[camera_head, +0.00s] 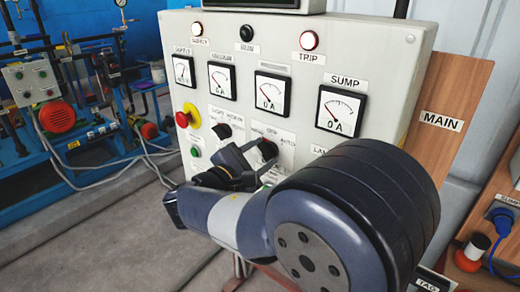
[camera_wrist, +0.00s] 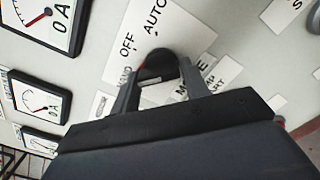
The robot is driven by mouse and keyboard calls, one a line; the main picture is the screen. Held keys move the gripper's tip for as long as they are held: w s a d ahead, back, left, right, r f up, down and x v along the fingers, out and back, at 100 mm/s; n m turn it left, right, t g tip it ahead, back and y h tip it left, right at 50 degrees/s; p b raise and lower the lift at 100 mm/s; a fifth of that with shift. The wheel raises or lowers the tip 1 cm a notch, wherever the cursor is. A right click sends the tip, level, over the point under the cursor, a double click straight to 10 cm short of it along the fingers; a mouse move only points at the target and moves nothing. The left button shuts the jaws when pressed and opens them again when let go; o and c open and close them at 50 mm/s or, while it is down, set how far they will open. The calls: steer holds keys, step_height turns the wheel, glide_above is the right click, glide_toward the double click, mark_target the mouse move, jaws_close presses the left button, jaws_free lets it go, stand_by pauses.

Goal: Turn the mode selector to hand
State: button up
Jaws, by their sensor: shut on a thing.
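The mode selector is a round black knob (camera_wrist: 155,63) on the pale panel in the wrist view, under the words OFF and AUTO. A third word at its left is partly hidden by a finger, and the MODE label below is partly covered. A small red mark shows at the knob's left edge; I cannot tell for sure which position it is set to. My gripper (camera_wrist: 160,78) is shut on the knob, one finger on each side. In the head view the knob (camera_head: 268,148) is partly hidden behind my gripper (camera_head: 254,162).
The panel (camera_head: 400,85) carries several dial gauges, lamps on top, a second black knob (camera_head: 223,131) to the left and a red emergency button (camera_head: 183,119) on yellow. A wooden board (camera_head: 448,122) stands at the right. My wrist hides the panel's lower right.

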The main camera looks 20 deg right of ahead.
steer(key=shift+r+n, duration=0.15)
steer(key=shift+n, duration=0.25)
steer(key=o, duration=0.9)
steer(key=shift+o, duration=0.2)
steer(key=shift+a, duration=0.15)
steer(key=b+v, duration=0.2)
steer(key=v, duration=0.8)
steer(key=shift+s+a, duration=0.2)
steer(key=shift+a, duration=0.05)
steer(key=shift+d, duration=0.1)
